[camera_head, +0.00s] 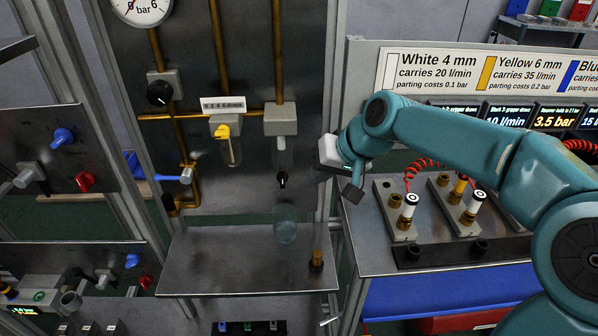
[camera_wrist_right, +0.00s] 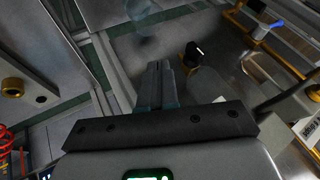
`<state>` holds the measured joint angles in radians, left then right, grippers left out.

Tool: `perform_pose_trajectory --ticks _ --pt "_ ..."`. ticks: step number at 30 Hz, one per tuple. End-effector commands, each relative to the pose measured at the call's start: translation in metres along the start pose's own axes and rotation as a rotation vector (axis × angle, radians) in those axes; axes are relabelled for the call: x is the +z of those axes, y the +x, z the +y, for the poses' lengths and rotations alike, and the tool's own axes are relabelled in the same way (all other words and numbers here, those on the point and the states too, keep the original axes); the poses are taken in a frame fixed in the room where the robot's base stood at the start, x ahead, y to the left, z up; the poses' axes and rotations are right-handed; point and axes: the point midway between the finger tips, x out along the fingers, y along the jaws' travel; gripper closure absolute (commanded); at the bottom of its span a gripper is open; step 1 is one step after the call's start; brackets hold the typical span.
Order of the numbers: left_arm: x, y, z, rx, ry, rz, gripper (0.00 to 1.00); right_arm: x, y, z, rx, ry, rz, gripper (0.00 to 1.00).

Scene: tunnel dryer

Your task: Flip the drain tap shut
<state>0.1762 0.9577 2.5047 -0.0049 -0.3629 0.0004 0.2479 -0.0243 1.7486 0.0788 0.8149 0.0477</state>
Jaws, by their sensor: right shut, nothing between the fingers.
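The drain tap appears to be the small black knob (camera_head: 282,180) under a clear bowl (camera_head: 281,158) on the upright panel. It has a white mark and a brass stem, and it also shows in the right wrist view (camera_wrist_right: 194,54). My right gripper (camera_head: 314,175) is just to the right of the tap in the head view. Its fingers are shut and empty, pointing toward the panel in the right wrist view (camera_wrist_right: 159,68). A gap shows between the fingertips and the knob. My left gripper is not in view.
A clear vessel (camera_head: 285,224) is below the tap, above a metal shelf (camera_head: 215,262) with a brass fitting (camera_head: 316,261). A yellow-topped bowl (camera_head: 226,140) and a blue-handled valve (camera_head: 168,177) are to the left. A fittings bench (camera_head: 372,236) is to the right.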

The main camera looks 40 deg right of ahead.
Motion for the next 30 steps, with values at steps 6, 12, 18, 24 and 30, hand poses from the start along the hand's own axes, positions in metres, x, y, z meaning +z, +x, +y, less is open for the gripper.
perform_pose_trajectory --ticks 6,12,18,24,30 --pt "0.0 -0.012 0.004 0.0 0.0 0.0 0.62 -0.001 0.01 -0.029 -0.003 -0.005 0.0 1.0" --pt "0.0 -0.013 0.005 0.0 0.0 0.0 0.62 -0.001 0.014 -0.034 -0.002 -0.002 0.002 1.0" --pt "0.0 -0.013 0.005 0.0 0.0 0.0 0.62 -0.001 0.014 -0.034 -0.002 -0.002 0.002 1.0" --pt "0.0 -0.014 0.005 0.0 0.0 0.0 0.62 -0.003 0.013 -0.04 -0.002 -0.002 0.003 1.0" --pt "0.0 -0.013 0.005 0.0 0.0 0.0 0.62 -0.003 0.013 -0.04 -0.002 -0.002 0.003 1.0"
